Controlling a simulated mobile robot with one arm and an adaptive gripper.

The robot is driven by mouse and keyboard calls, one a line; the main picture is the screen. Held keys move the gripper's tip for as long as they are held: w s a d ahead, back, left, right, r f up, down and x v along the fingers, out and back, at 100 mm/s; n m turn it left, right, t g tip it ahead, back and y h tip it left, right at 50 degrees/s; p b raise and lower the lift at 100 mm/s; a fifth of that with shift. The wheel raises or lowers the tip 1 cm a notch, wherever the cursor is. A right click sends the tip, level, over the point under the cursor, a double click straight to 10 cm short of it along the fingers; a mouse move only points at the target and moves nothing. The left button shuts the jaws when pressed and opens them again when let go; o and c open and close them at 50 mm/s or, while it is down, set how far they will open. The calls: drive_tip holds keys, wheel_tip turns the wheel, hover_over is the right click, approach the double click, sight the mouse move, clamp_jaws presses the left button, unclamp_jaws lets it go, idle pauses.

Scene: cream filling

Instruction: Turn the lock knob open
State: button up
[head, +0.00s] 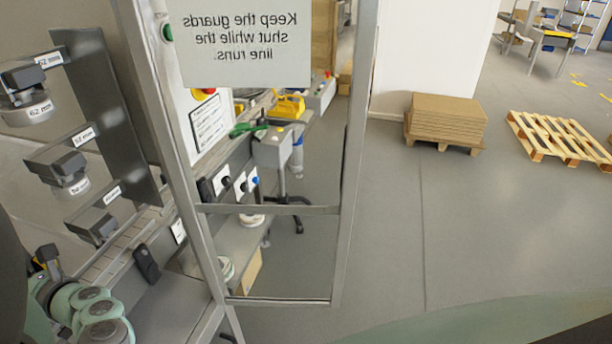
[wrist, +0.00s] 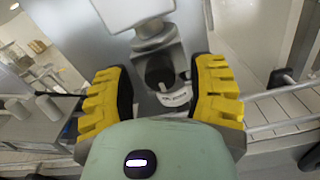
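In the wrist view, my gripper (wrist: 162,75) has its two yellow, black-padded fingers spread wide. Between them is a dark grey holder (wrist: 168,50) with a round dark part (wrist: 160,72) and a white labelled ring (wrist: 176,97). This round part may be the lock knob, but I cannot tell for sure. The pads look close beside the holder; I cannot tell whether they touch it. In the head view my green arm joints fill the lower left corner, and the fingers are largely hidden there.
In the head view, dark units with size labels (head: 65,168) line a panel at left. A framed clear guard door (head: 270,210) stands open beside them. Stacked cardboard (head: 447,115) and a wooden pallet (head: 560,138) lie farther back.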

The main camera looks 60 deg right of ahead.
clamp_jaws()
